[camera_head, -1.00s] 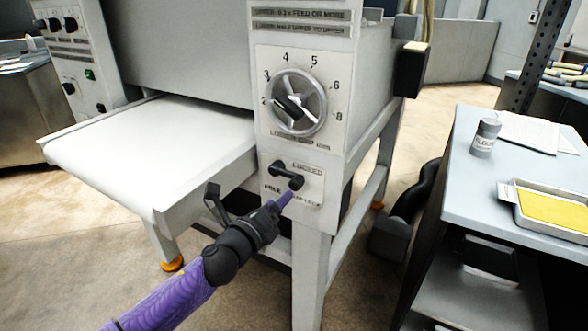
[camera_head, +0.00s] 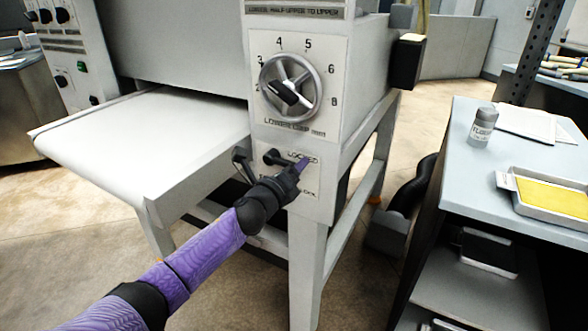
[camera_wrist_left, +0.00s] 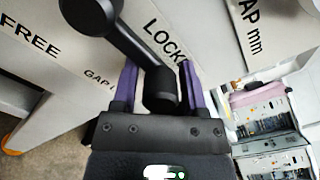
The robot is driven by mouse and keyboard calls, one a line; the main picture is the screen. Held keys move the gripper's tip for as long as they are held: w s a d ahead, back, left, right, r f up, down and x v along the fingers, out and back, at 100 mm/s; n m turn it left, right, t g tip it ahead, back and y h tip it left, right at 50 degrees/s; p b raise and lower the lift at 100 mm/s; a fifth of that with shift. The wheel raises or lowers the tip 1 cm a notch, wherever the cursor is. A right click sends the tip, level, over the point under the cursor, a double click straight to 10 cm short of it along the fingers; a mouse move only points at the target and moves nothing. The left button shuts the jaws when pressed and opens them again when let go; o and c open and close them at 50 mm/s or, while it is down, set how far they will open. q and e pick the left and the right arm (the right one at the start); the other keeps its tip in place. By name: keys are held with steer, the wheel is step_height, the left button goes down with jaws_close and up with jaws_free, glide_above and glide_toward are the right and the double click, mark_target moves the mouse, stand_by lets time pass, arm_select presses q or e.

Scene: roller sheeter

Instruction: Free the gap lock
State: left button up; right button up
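The gap lock is a black lever (camera_head: 272,157) on the pale front panel, below the lower gap dial (camera_head: 291,88). Its round pivot shows at left, and its arm runs right and slightly down behind my gripper. In the left wrist view the lever's knob end (camera_wrist_left: 160,92) sits between the two purple fingers of my left gripper (camera_wrist_left: 158,88), with narrow gaps on both sides. The LOCKED label (camera_wrist_left: 165,42) is beside the lever and FREE (camera_wrist_left: 30,38) is across from it. In the head view my left gripper (camera_head: 300,168) covers the lever's end. My right gripper is out of view.
A white conveyor bed (camera_head: 150,130) juts out to the left of the panel. A grey table (camera_head: 470,180) at right carries a flour shaker (camera_head: 483,128) and a tray with yellow contents (camera_head: 552,203). A machine leg (camera_head: 306,270) stands below the panel.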

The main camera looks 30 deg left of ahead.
arm_select(q)
jaws_close()
steer(key=shift+r, duration=0.1)
stand_by(0.3)
stand_by(0.4)
steer(key=shift+r, duration=0.1)
